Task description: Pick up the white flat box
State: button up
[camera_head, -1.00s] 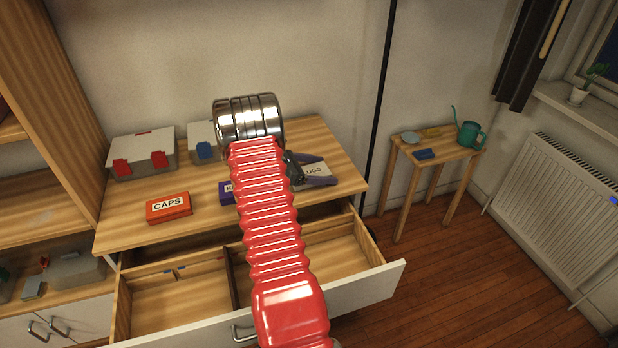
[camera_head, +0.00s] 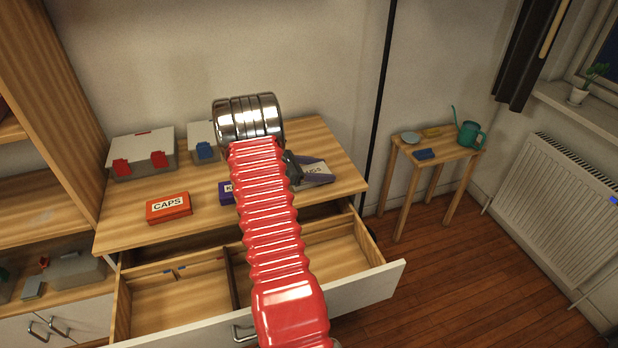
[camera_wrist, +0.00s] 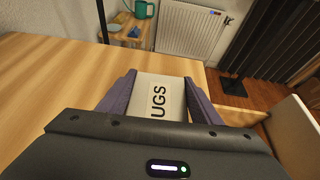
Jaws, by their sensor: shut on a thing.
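The white flat box (camera_wrist: 172,90) lies between the two purple fingers of my gripper (camera_wrist: 160,92) in the wrist view, with the letters "UGS" showing on its top. My gripper is shut on it, one finger along each side. In the head view the white box (camera_head: 318,171) is at the right end of the wooden dresser top, partly hidden by my gripper (camera_head: 312,172). It is at or close to the surface; I cannot tell whether it touches the wood.
An orange "CAPS" box (camera_head: 169,208) and a partly hidden purple box (camera_head: 226,192) lie on the dresser top (camera_head: 130,226). Grey cases (camera_head: 142,155) stand at the back. An open drawer (camera_head: 180,295) juts out in front. A small side table (camera_head: 450,152) stands to the right.

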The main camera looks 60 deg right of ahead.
jog(key=shift+r, duration=0.1)
notch_tip(320, 180, up, 10)
jog(key=shift+f, duration=0.1)
dwell(0.6)
jog(key=shift+s, duration=0.1)
dwell(0.5)
